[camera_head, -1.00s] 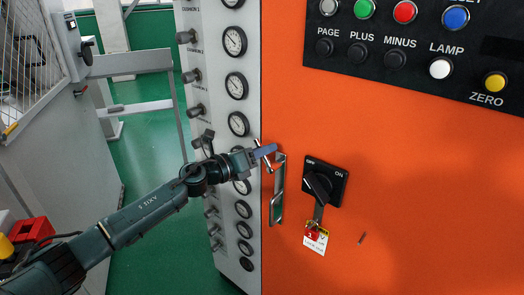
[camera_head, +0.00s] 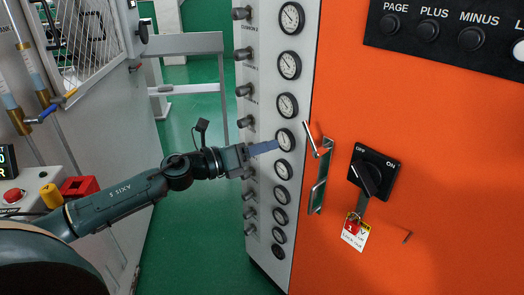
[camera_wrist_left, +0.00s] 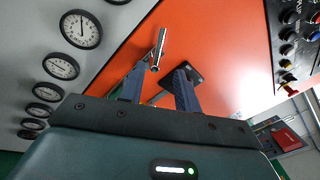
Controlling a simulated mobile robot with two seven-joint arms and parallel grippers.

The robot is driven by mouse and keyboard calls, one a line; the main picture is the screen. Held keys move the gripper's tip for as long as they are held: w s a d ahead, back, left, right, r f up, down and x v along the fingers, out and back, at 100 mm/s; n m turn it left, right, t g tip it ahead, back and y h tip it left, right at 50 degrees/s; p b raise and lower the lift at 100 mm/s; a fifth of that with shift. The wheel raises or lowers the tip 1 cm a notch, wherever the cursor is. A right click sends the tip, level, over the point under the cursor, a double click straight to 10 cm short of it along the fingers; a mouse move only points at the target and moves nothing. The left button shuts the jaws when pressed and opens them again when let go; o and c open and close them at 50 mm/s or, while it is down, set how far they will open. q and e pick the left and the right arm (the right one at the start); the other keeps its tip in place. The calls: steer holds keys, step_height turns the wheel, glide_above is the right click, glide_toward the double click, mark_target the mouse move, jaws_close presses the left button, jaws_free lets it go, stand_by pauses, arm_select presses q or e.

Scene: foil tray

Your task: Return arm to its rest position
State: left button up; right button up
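My left arm comes in from the left in the head view. Its gripper (camera_head: 274,146) is in front of the white gauge panel, its tips just left of the metal latch handle (camera_head: 312,140) and apart from it. In the left wrist view the two fingers of the gripper (camera_wrist_left: 160,88) stand apart with nothing held between them. The handle (camera_wrist_left: 158,50) shows beyond the fingertips there, tilted out from its recessed plate on the orange door. My right gripper is in neither view.
The orange cabinet (camera_head: 340,255) carries a black OFF/ON rotary switch (camera_head: 374,178) with a hanging key and tag (camera_head: 355,232). The gauge panel (camera_head: 262,215) has protruding knobs. A grey caged unit (camera_head: 100,130) stands left, with green floor (camera_head: 190,110) between.

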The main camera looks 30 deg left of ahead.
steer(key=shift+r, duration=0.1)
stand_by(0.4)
arm_select(q)
steer(key=s+d+f+n+g+y+p, duration=0.2)
steer(key=s+d+f+n, duration=0.3)
steer(key=s+f+n, duration=0.7)
steer(key=s+d+f+n+g+y+p, duration=0.2)
steer(key=s+d+f+n+y, duration=0.3)
steer(key=s+f+n, duration=0.7)
steer(key=d+f+n, duration=0.1)
steer(key=n, duration=0.8)
steer(key=shift+d+n, duration=0.25)
steer(key=shift+n, duration=0.05)
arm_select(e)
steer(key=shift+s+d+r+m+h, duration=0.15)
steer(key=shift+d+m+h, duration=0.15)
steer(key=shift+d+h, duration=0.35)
arm_select(q)
steer(key=shift+f, duration=0.1)
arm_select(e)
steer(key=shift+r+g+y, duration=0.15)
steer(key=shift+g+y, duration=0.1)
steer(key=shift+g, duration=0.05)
arm_select(q)
steer(key=shift+c, duration=0.8)
